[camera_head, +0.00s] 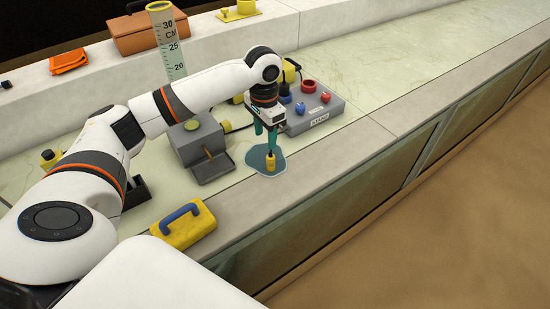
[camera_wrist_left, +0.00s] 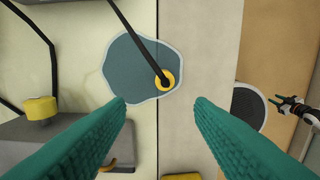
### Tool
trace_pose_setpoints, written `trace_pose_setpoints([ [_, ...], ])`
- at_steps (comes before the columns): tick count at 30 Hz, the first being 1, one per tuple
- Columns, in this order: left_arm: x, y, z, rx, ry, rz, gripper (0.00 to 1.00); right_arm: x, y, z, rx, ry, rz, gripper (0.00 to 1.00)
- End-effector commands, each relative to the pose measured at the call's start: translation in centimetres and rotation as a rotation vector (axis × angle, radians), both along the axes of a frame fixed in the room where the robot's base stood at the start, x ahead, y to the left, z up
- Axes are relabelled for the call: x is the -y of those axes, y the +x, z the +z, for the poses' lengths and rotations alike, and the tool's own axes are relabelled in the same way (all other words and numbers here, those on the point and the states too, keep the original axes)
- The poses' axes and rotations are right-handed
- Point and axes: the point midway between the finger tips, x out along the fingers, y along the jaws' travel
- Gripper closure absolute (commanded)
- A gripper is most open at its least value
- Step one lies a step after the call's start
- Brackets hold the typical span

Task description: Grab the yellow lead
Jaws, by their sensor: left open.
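The yellow lead (camera_head: 270,161) has a short yellow end standing on a blue-grey puddle-shaped patch (camera_head: 257,160) by the bench's front edge. In the left wrist view the lead's yellow end (camera_wrist_left: 165,83) is a ring seen from above, with a black cable running up from it. My left gripper (camera_head: 266,139) is open just above it, its teal fingers pointing down. In the left wrist view the lead lies between and beyond the fingertips (camera_wrist_left: 160,103), not touched. What seems to be my right gripper (camera_wrist_left: 282,103) is small at the right edge; its jaw state is unclear.
A grey box with red and blue sockets (camera_head: 315,110) stands behind the gripper. A grey block with a ledge (camera_head: 200,143) stands to its left. A yellow case with a blue handle (camera_head: 186,229) lies nearer. A graduated cylinder (camera_head: 168,45) stands farther back. The bench at right is clear.

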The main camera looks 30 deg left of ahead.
Motion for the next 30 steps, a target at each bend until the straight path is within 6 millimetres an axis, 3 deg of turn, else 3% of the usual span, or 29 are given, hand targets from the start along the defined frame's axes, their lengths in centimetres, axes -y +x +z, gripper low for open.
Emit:
trace_pose_setpoints([
  [3, 0.1, -0.1, -2.4, -0.005, -0.001, -0.001, 0.51, 0.1, -2.1, -0.2, -0.03, -0.002, 0.0, 0.64],
  [7, 0.2, 0.0, -4.3, -0.002, 0.0, -0.001, 0.51, 0.1, -3.2, -0.2, -0.047, -0.003, 0.0, 0.64],
  [14, 0.4, 0.3, -5.9, -0.001, -0.002, -0.002, 0.51, 0.1, -2.0, -0.2, -0.029, -0.002, 0.0, 0.64],
  [22, 1.0, 0.8, -9.7, 0.0, 0.0, -0.002, 0.51, 0.0, -1.2, -0.1, -0.016, 0.0, 0.0, 0.64],
  [30, 1.0, 0.8, -10.3, 0.001, 0.0, -0.003, 0.51, 0.1, -1.3, -0.1, -0.019, -0.001, -0.001, 0.64],
])
